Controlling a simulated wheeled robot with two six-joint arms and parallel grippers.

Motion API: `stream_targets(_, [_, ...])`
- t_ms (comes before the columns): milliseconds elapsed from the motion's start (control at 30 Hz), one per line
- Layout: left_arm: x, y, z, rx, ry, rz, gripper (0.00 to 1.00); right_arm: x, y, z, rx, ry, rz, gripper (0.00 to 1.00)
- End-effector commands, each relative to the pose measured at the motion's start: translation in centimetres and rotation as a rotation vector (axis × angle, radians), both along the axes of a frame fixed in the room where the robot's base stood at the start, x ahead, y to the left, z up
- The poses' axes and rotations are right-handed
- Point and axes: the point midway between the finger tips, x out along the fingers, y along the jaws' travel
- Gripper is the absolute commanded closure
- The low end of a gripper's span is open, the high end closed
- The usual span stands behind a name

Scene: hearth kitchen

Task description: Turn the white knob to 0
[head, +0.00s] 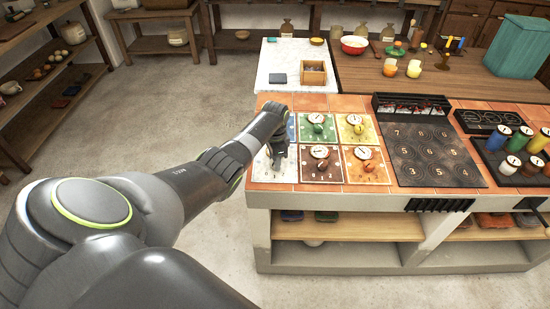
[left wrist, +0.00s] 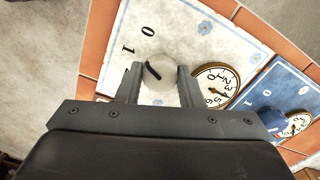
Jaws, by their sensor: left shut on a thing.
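The white knob (left wrist: 158,88) sits on a white tile (left wrist: 190,25) with small blue flowers, shown in the left wrist view. A short dark slanted mark shows on the knob's top. Digits 0 and 1 are printed on the tile beside it. A round dial (left wrist: 216,86) with a dark pointer is on the same tile. My left gripper (left wrist: 160,84) is shut on the white knob, one finger on each side. In the head view my left gripper (head: 279,150) is over the white tile (head: 262,172) and hides the knob. My right gripper is not in view.
A blue tile with a blue knob (left wrist: 272,118) adjoins the white one. Green (head: 318,128), yellow (head: 357,129), brown (head: 320,165) and orange (head: 366,166) tiles with knobs lie to the right. A black numbered panel (head: 430,160) is farther right.

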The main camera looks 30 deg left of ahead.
Motion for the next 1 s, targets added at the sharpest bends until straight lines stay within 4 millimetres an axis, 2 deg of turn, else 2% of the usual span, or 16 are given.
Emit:
stream_targets(400, [0.2, -0.02, 0.2, 0.0, -0.006, -0.288, 0.89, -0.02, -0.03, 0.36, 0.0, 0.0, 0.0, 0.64])
stream_targets(1000, [0.22, -0.03, 0.2, 0.001, -0.006, -0.381, 0.89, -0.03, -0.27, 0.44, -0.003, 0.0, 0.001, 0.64])
